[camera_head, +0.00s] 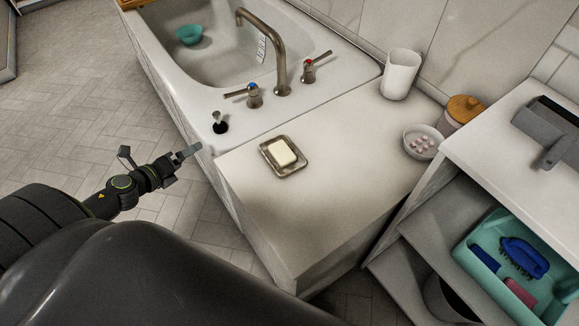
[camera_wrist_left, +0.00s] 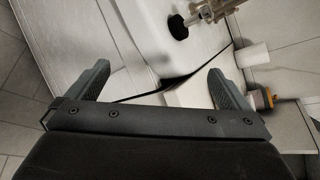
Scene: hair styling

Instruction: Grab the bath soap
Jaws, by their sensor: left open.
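The bath soap is a cream-white bar (camera_head: 281,153) in a rectangular metal soap dish (camera_head: 298,168) on the white counter beside the tub, in the head view. My left gripper (camera_head: 188,152) is to the left of the dish, near the corner where the tub meets the counter. It is open and apart from the soap. In the left wrist view the two spread fingers of my left gripper (camera_wrist_left: 157,72) have nothing between them, with the tub and counter edges beyond. I cannot make out the soap in that view. My right gripper is not in view.
The white bathtub (camera_head: 190,100) has a tall metal faucet (camera_head: 277,50) and two handles, with a teal bowl (camera_head: 189,35) inside. A white cup (camera_head: 400,74), a small bowl (camera_head: 421,141) and a wooden-lidded jar (camera_head: 463,110) stand along the counter's back. The counter's front (camera_head: 300,220) is clear.

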